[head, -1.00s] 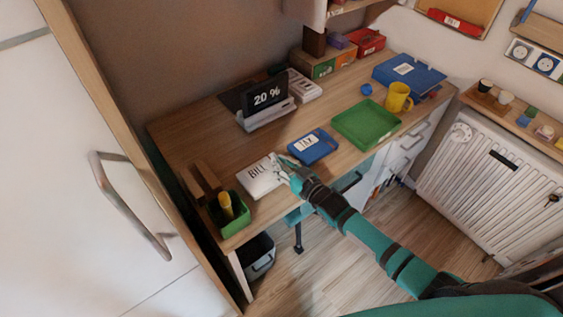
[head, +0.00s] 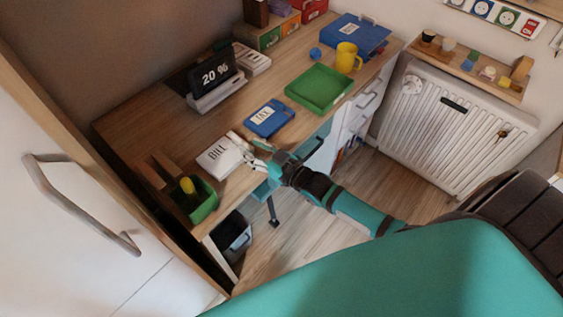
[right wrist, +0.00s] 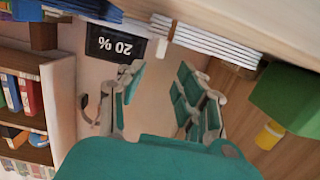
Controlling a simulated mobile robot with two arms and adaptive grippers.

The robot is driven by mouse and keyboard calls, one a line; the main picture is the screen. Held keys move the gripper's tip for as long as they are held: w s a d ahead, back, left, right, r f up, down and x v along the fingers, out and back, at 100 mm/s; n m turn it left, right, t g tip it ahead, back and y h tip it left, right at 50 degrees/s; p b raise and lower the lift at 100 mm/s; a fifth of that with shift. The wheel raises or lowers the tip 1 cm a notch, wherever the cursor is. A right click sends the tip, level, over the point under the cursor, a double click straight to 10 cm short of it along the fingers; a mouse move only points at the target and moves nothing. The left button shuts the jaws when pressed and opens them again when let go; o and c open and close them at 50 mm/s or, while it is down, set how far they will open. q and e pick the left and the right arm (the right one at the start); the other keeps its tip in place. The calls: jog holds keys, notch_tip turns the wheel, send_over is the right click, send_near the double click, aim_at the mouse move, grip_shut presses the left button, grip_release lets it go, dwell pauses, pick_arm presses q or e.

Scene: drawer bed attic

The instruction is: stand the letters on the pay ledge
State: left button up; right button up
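A white letter block marked BILL (head: 219,157) lies on the desk near its front edge. A blue one marked TAX (head: 269,119) lies flat to its right. My right gripper (head: 250,153) is at the right edge of BILL, with its fingers spread. In the right wrist view the gripper (right wrist: 163,85) is open and empty. White layered edges, apparently BILL's (right wrist: 218,42), show beyond its fingers, with a blue corner of TAX (right wrist: 75,10) at the top. I cannot pick out the pay ledge for certain. My left gripper is not in view.
A green pen box (head: 204,203) stands left of BILL beside a wooden piece (head: 160,172). A "20 %" display (head: 215,75) stands behind. A green tray (head: 320,90) and yellow mug (head: 347,60) are to the right. Bare desk lies between display and letters.

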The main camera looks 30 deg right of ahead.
jog(key=v, duration=1.1)
jog(key=shift+s, duration=0.2)
jog(key=s+d+f+m+g+h, duration=0.15)
jog(key=s+f, duration=0.25)
jog(key=f, duration=0.6)
jog(key=s+d+f+g+h, duration=0.2)
jog(key=s+f+g, duration=0.1)
jog(key=f, duration=0.7)
jog(key=s+d+f+m+g+h, duration=0.15)
jog(key=s+f, duration=0.25)
jog(key=f, duration=0.6)
jog(key=s+f+n+g, duration=0.1)
jog(key=s+f+g, duration=0.3)
jog(key=s+f, duration=0.6)
jog(key=shift+s+a+g+h, duration=0.3)
jog(key=shift+s+a, duration=0.15)
jog(key=shift+s, duration=0.4)
jog(key=shift+o, duration=0.4)
jog(key=s+a+f+g, duration=0.3)
jog(key=s+f, duration=0.2)
jog(key=s, duration=0.7)
jog(key=shift+s+a+n+g, duration=0.25)
jog(key=shift+s+n+g, duration=0.05)
jog(key=shift+w, duration=0.15)
